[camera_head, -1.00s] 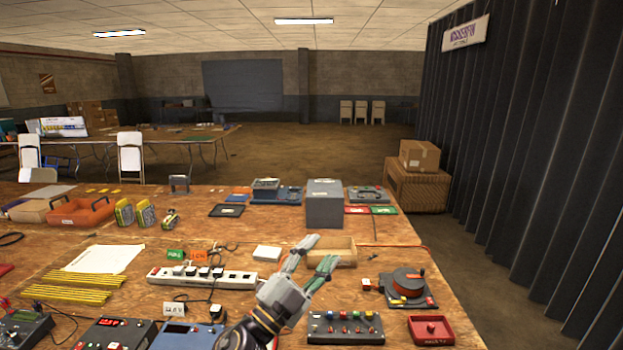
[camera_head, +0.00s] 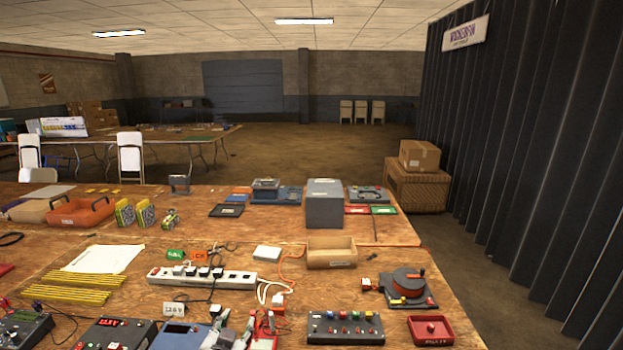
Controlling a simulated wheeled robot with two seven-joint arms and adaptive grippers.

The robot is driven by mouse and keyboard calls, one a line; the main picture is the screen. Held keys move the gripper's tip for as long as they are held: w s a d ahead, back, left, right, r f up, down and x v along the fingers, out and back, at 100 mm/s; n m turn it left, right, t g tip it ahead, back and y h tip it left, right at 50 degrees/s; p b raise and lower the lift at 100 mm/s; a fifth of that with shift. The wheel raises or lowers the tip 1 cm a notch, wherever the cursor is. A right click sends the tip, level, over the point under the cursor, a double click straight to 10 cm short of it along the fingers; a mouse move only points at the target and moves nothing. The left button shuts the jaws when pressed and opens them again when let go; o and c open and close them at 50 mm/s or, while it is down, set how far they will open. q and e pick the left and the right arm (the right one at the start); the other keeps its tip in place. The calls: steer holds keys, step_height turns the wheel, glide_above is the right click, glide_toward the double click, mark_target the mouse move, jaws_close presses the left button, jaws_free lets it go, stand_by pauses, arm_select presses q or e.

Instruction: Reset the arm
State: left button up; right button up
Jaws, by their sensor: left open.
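My left gripper (camera_head: 235,323) shows only in part at the bottom edge, left of the middle. Its grey fingertips are apart and nothing shows between them. It is in front of the blue device (camera_head: 180,336) and beside a red device (camera_head: 265,335). The rest of the left arm is out of frame. My right gripper is not in view.
A white power strip (camera_head: 203,277) with several plugs lies on the wooden table, behind the gripper. White and orange cables run to its right.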

arm_select(q)
steer(key=s+a+f+n+g, duration=0.1)
steer(key=s+a+f+g, duration=0.1)
steer(key=s+f+g, duration=0.6)
steer(key=s+a+f+n+g, duration=0.15)
steer(key=s+f, duration=0.45)
steer(key=s, duration=0.6)
step_height(320, 180, down, 34)
steer(key=s+a+r+m+g, duration=0.1)
steer(key=s+a+g, duration=0.1)
steer(key=s+a+f, duration=0.3)
steer(key=s+f, duration=0.7)
steer(key=s+a+f, duration=0.3)
steer(key=s+f, duration=0.6)
steer(key=s, duration=0.2)
steer(key=shift+f, duration=0.35)
steer(key=shift+m+g, duration=0.25)
